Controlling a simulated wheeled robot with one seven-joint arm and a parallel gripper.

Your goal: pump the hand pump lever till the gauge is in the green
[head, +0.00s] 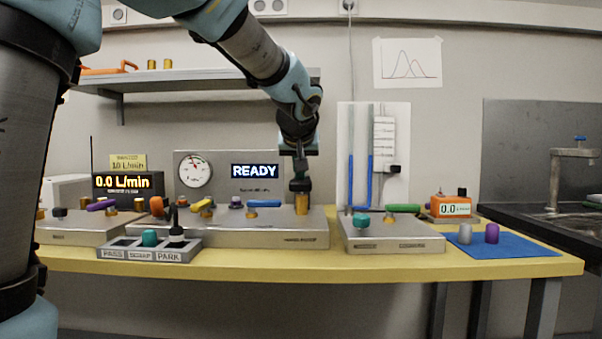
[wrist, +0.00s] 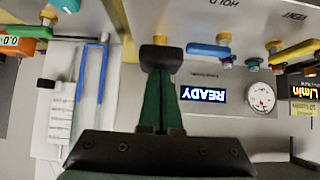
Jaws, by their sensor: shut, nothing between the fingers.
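My gripper (head: 300,186) points down at the right end of the middle metal panel (head: 290,238), just above a brass post (head: 302,204). In the wrist view the dark fingers of my gripper (wrist: 161,58) are together and empty, with the brass post (wrist: 160,40) just beyond the tips. I cannot tell whether they touch it. No pump lever shows clearly; my gripper may hide it. The round white gauge (head: 193,169) is on the upright board behind the panel, and also shows in the wrist view (wrist: 261,97). Its needle leans up-left; a green zone is too small to make out.
A READY display (head: 255,171) is beside the gauge. Blue (head: 264,203) and yellow (head: 203,206) valve handles stand on the panel left of my gripper. A tray (head: 150,250) with compartments is in front left. A second panel (head: 392,240) and a blue mat (head: 520,247) lie right.

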